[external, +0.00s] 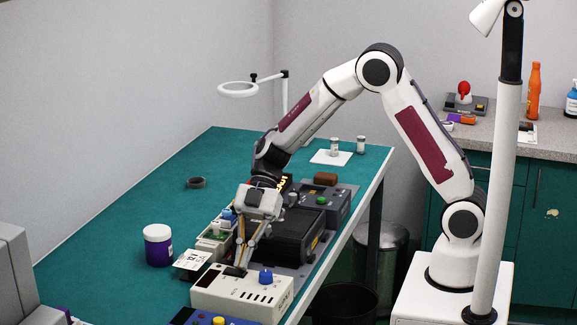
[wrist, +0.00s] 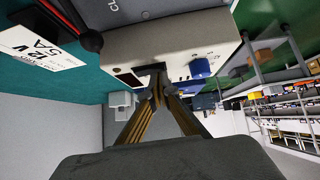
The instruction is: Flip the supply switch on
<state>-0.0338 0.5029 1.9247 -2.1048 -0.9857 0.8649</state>
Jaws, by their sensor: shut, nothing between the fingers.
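The supply is a cream box (external: 232,296) with a blue knob (external: 265,277) and dark vent slots, at the near end of the teal bench. In the wrist view its panel (wrist: 185,38) shows the blue knob (wrist: 199,68) and a small dark red display (wrist: 128,78). My gripper (external: 240,266) points down at the top panel, left of the knob in the external view, with its fingers together and empty. In the wrist view the fingertips (wrist: 157,92) are at or very near a dark part (wrist: 150,70), probably the switch. The fingertips partly hide it; its position cannot be read.
A printed card (external: 193,260) and a purple jar (external: 158,247) stand left of the supply. A black unit (external: 285,237) sits close behind it, and a blue box with a yellow knob (external: 205,319) in front. The bench's left side is mostly clear.

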